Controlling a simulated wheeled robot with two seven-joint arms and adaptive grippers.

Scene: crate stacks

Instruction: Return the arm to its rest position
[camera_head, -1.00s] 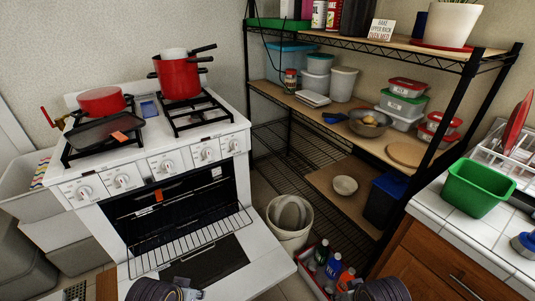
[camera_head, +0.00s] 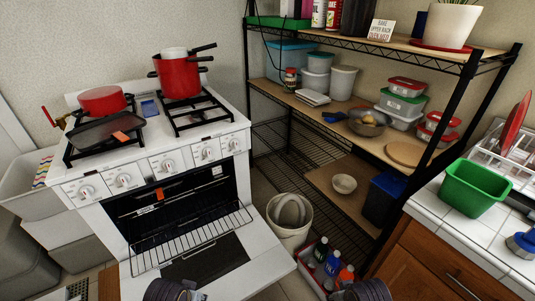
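A dark ribbed part of my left arm (camera_head: 165,290) shows at the bottom edge, in front of the open oven door. A matching part of my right arm (camera_head: 365,290) shows at the bottom edge, just right of the bottle crate. No gripper fingers can be made out at either arm, so what the grippers hold is hidden below the frame.
A white stove (camera_head: 150,165) with its oven door (camera_head: 205,262) lowered stands left. A black wire shelf (camera_head: 462,95) with containers is behind. A bucket (camera_head: 290,235) and a crate of bottles (camera_head: 306,272) stand on the floor. A tiled counter (camera_head: 455,222) is at right.

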